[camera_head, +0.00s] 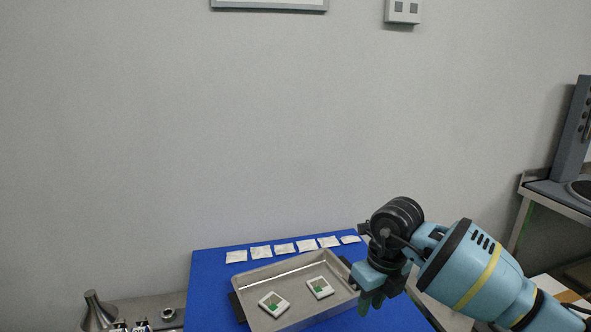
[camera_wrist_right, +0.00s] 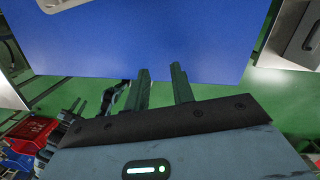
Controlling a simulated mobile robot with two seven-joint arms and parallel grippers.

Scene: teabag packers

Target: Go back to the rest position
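My right gripper (camera_head: 370,300) hangs over the right part of the blue table, beside the right end of the metal tray (camera_head: 262,268). In the right wrist view its two dark fingers (camera_wrist_right: 161,80) stand apart with nothing between them, so it is open and empty. Two white square pieces with green marks, a left one (camera_head: 273,304) and a right one (camera_head: 319,288), lie in the tray. Several flat white packets (camera_head: 284,248) lie in a row behind the tray. My left gripper is not in the head view.
The blue table (camera_head: 207,285) stands near a grey wall, with bare space left of the tray. A lower metal surface with a cone-shaped piece (camera_head: 97,309) is at the lower left. A counter (camera_head: 565,193) stands at the right. Red bins (camera_wrist_right: 30,135) show in the wrist view.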

